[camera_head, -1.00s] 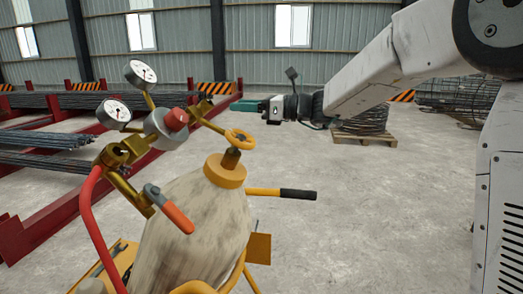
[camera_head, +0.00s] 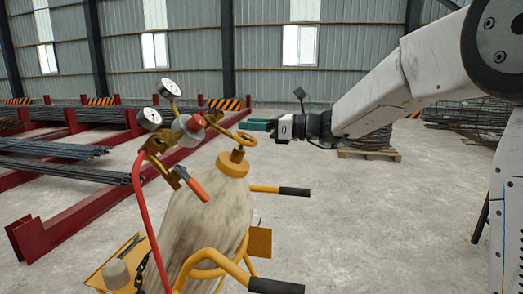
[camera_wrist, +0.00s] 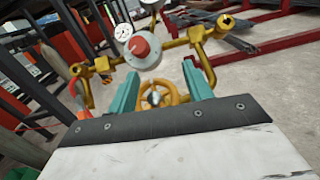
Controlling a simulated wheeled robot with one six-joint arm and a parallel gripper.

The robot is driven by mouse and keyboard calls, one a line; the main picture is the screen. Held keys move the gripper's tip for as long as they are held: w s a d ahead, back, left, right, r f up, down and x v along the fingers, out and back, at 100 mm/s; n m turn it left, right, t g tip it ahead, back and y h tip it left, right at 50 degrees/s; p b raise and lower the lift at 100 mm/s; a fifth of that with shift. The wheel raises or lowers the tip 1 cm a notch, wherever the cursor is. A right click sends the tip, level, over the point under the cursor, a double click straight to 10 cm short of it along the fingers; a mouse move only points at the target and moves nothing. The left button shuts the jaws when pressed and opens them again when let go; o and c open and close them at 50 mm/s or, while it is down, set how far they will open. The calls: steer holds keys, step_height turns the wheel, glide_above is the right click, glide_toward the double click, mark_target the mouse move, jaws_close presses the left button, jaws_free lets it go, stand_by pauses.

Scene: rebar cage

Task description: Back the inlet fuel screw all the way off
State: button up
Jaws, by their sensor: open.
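The gas regulator (camera_head: 188,127) with a red knob (camera_head: 197,121) and two round gauges sits above the cylinder (camera_head: 205,215). The red knob also shows in the wrist view (camera_wrist: 141,46), facing me. I cannot tell for certain which part is the inlet fuel screw. A yellow handwheel (camera_head: 242,138) is on the cylinder's top. My gripper (camera_head: 251,125) is open, with teal fingers beside the handwheel in the head view. In the wrist view the handwheel (camera_wrist: 157,95) appears between the fingers, and the red knob lies beyond their tips. Contact cannot be judged.
A red hose (camera_head: 142,200) hangs from the brass fittings, and an orange-red lever (camera_head: 194,186) sticks out below them. The yellow cart handles (camera_head: 280,190) point right. Red racks with rebar (camera_head: 70,148) stand behind left.

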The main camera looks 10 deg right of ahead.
steer(key=shift+s+a, duration=0.15)
steer(key=shift+s, duration=0.5)
steer(key=shift+s+a+n+g, duration=0.1)
steer(key=shift+s+n+g, duration=0.25)
steer(key=shift+n, duration=0.15)
steer(key=s+f+n+g+h, duration=0.2)
steer(key=s+n, duration=0.3)
steer(key=s, duration=0.4)
steer(key=shift+d+g+h, duration=0.2)
steer(key=shift+g+h, duration=0.1)
steer(key=shift+g, duration=0.15)
steer(key=shift+s+f, duration=0.1)
